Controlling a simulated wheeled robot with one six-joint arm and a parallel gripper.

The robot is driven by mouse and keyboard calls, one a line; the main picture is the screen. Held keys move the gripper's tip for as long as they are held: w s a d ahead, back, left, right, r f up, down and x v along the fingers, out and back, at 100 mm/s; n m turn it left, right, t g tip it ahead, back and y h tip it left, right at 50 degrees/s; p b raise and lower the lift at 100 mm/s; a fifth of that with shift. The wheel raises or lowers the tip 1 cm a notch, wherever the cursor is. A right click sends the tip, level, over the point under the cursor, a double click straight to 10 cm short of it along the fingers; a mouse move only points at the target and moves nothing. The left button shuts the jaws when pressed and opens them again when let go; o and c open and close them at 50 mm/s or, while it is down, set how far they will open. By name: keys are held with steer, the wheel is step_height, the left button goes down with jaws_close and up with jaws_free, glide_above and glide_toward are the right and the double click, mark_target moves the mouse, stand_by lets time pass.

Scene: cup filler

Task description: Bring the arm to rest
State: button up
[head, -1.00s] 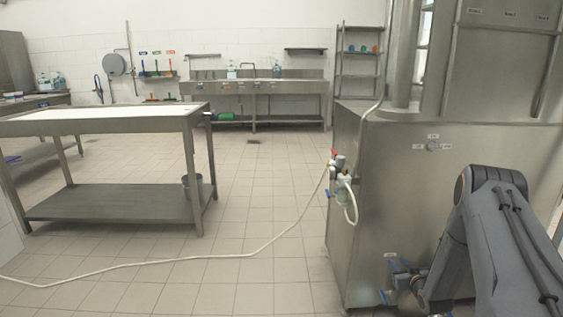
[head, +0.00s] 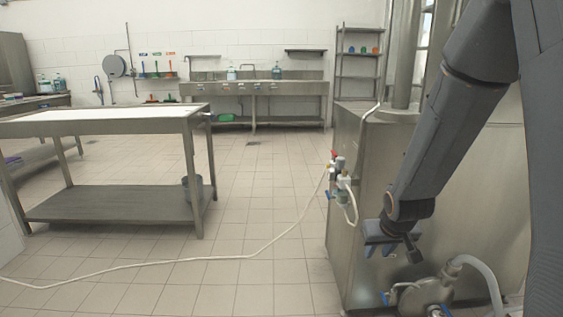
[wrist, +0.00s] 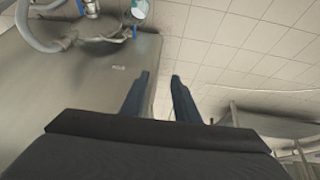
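My gripper (head: 380,247) hangs at the lower end of my arm at the right of the head view, in front of the steel machine (head: 345,220). In the wrist view its two dark blue fingers (wrist: 160,97) stand apart with a gap between them. Floor and part of the machine's steel side show through the gap, and nothing is held. The gripper is above and left of a round metal pump or valve fitting (head: 432,290) with a grey hose (head: 480,268). I cannot tell from these views whether it touches the machine.
A steel table (head: 150,122) with a lower shelf stands at the left. A white hose (head: 150,263) runs across the tiled floor to a valve cluster (head: 340,175) on the machine. A sink counter (head: 290,88) and a rack (head: 360,62) stand at the back.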

steer(key=s+a+r+n+g, duration=0.15)
steer(key=s+a+r, duration=0.3)
steer(key=s, duration=0.45)
steer(key=s+a+r+g+y, duration=0.15)
steer(key=s+a+r, duration=0.35)
steer(key=s, duration=0.5)
steer(key=s+a+r+n+g, duration=0.1)
steer(key=s+a+r+g, duration=0.2)
steer(key=s+a, duration=0.5)
steer(key=s+d+r+m+p, duration=0.1)
steer(key=d+r+m+p, duration=0.2)
steer(key=d+r+p, duration=1.15)
steer(key=a+f+n+b, duration=0.3)
steer(key=a+f+b, duration=1)
steer(key=f, duration=0.1)
steer(key=shift+f+b, duration=0.3)
steer(key=shift+b, duration=0.1)
